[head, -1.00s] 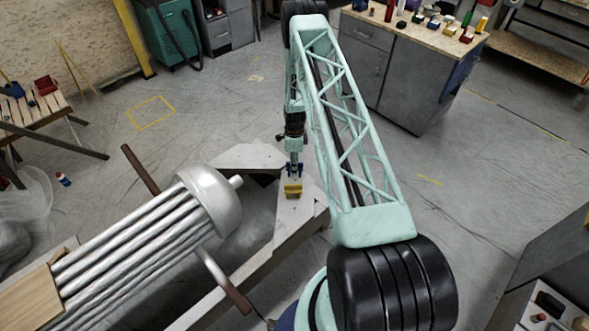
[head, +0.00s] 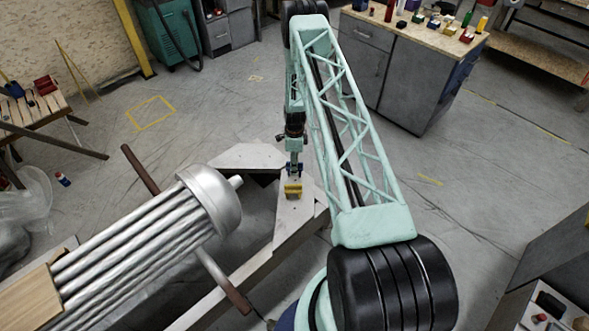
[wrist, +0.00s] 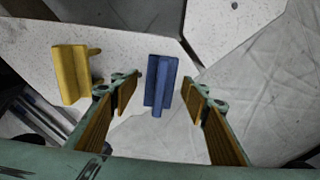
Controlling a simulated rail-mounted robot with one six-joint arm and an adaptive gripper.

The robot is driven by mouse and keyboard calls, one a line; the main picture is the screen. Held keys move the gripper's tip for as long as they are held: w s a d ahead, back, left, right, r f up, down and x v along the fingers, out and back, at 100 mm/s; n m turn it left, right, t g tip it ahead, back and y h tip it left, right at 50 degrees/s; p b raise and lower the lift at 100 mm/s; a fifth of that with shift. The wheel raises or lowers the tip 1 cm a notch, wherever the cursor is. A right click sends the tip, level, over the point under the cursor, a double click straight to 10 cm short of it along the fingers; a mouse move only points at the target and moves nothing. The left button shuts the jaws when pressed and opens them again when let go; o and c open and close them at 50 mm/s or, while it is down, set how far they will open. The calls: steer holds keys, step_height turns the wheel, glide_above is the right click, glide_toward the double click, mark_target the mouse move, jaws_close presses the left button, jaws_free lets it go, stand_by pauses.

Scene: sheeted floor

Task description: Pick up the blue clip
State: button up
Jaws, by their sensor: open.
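The blue clip (wrist: 160,85) is upright in the middle of the wrist view, on a pale speckled plate (wrist: 140,130). My gripper (wrist: 161,82) is open, one finger on each side of the blue clip, with gaps between clip and fingers. A yellow clip (wrist: 70,75) stands to the left, outside the left finger. In the head view my gripper (head: 294,166) hangs over the plate, just behind the yellow clip (head: 293,191). Small blue patches show there, but I cannot clearly separate the blue clip from the gripper.
A bundle of metal tubes with a domed end (head: 210,198) lies left of the plate. A grey workbench (head: 395,75) with small objects stands at the back right. The floor between is clear.

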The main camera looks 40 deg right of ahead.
steer(key=shift+f, duration=0.15)
steer(key=shift+c, duration=0.4)
steer(key=c, duration=0.9)
steer(key=shift+r+p, duration=0.3)
steer(key=shift+r, duration=0.05)
steer(key=shift+r, duration=0.35)
steer(key=shift+r+p, duration=0.75)
steer(key=shift+r, duration=3.85)
